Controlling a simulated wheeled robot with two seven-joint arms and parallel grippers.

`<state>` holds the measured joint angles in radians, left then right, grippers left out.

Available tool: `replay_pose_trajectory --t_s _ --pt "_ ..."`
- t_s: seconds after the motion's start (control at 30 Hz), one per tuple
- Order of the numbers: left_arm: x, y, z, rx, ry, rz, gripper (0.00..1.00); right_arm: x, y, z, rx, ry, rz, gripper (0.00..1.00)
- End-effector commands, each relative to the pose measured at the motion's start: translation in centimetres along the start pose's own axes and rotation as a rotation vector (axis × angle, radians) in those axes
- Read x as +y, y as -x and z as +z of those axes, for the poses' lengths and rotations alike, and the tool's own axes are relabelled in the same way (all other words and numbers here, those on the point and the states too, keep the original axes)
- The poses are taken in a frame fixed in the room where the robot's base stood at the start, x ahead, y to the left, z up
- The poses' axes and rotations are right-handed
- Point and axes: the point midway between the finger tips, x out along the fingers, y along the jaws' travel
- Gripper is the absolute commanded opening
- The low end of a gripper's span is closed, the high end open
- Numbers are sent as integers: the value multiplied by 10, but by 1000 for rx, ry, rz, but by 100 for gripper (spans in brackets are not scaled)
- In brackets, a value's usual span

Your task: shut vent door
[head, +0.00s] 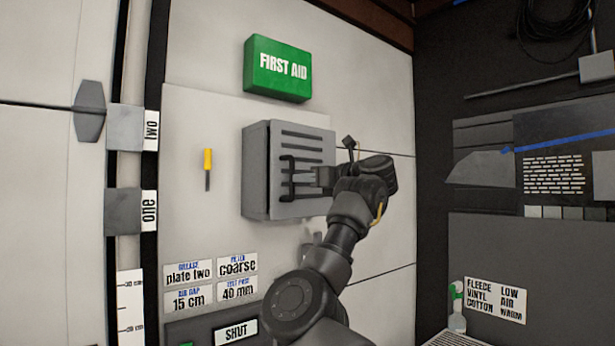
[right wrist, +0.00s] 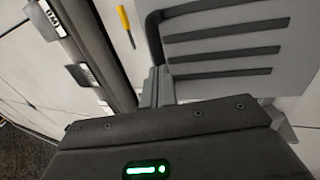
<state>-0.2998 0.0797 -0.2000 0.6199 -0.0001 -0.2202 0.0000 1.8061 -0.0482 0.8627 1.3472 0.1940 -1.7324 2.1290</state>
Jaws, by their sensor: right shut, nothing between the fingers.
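The vent door (head: 310,145) is a grey slotted panel on the front of a grey vent box (head: 256,172) fixed to the pale wall. It looks nearly flush with the box, but I cannot tell whether it is fully shut. A black upright handle (head: 286,168) sits at the door's left side. My right gripper (head: 308,178) is shut and empty in front of the door, with its fingertips close to the handle; I cannot tell if they touch. The right wrist view shows the slotted door (right wrist: 225,55) and dark handle (right wrist: 154,40) just beyond the fingers. My left gripper is out of view.
A green first aid box (head: 278,68) is on the wall above the vent. A yellow-handled tool (head: 208,168) hangs to its left. Label cards (head: 212,285) and a SHUT sign (head: 237,332) are below. A dark panelled wall stands at the right.

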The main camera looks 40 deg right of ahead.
Motion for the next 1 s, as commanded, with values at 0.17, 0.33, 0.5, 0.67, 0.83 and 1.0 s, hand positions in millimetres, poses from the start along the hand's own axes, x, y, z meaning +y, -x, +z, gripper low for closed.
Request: replay_pose_trajectory --t_s 0.17,0.33,0.5,0.67,0.83,1.0 --pt "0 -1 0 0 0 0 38 1 -2 0 1 0 -9 0" --pt "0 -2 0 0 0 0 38 4 -24 0 3 2 -93 0" --pt "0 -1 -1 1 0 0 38 4 -35 0 1 1 -146 0" --pt "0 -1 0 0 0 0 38 5 -36 0 0 1 -146 0" --pt "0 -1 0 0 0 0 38 5 -36 0 1 0 -145 0" --pt "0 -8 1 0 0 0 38 8 -29 -1 -2 0 -140 0"
